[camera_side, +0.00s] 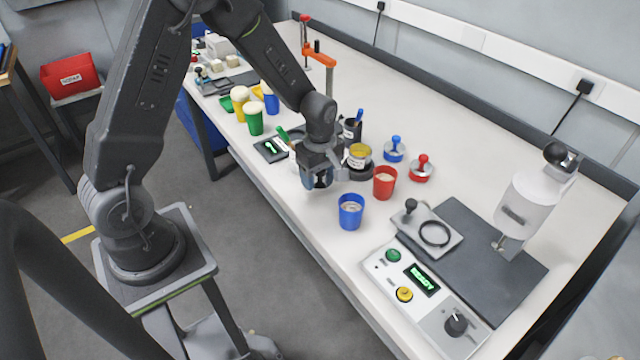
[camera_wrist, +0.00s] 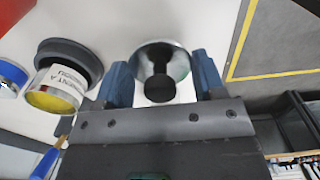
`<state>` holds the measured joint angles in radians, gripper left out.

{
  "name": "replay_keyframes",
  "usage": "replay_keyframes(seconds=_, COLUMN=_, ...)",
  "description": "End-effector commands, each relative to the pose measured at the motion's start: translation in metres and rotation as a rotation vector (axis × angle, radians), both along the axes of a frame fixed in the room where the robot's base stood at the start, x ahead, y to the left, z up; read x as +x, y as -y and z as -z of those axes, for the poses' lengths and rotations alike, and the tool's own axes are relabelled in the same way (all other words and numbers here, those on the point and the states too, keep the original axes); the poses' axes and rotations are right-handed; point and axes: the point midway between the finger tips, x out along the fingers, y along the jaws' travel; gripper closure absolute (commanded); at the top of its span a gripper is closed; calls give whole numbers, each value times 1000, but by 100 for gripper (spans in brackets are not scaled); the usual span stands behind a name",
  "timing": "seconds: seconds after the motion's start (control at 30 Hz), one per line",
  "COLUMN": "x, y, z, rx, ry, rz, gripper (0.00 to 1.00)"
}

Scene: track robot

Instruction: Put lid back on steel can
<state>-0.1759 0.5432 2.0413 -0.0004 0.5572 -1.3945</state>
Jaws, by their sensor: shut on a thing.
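My gripper (camera_wrist: 162,80) has its two blue fingers on either side of a round shiny steel lid (camera_wrist: 181,62) with a black knob (camera_wrist: 158,89), and is shut on it. In the side view my gripper (camera_side: 318,178) hangs over the front half of the white bench, left of the blue cup. A silvery patch shows between the fingers there, but its shape is unclear.
Near the gripper stand a yellow-topped labelled jar (camera_side: 359,155) on a dark base, a blue cup (camera_side: 350,212), a red cup (camera_side: 384,183), and blue (camera_side: 395,149) and red (camera_side: 421,168) knobbed pieces. A control panel (camera_side: 424,290) and dark mat (camera_side: 480,250) lie right.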

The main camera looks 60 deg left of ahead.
Motion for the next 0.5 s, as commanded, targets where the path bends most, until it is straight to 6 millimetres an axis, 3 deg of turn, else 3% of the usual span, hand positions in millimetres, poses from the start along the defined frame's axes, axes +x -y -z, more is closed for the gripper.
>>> replay_keyframes(seconds=0.1, x=1, y=0, z=-26, rx=1, ry=6, rz=0, gripper=60)
replay_keyframes(seconds=0.33, x=3, y=-1, z=-59, rx=1, ry=4, rz=-1, gripper=60)
replay_keyframes(seconds=0.5, x=30, y=-3, z=-73, rx=1, ry=3, rz=-9, gripper=60)
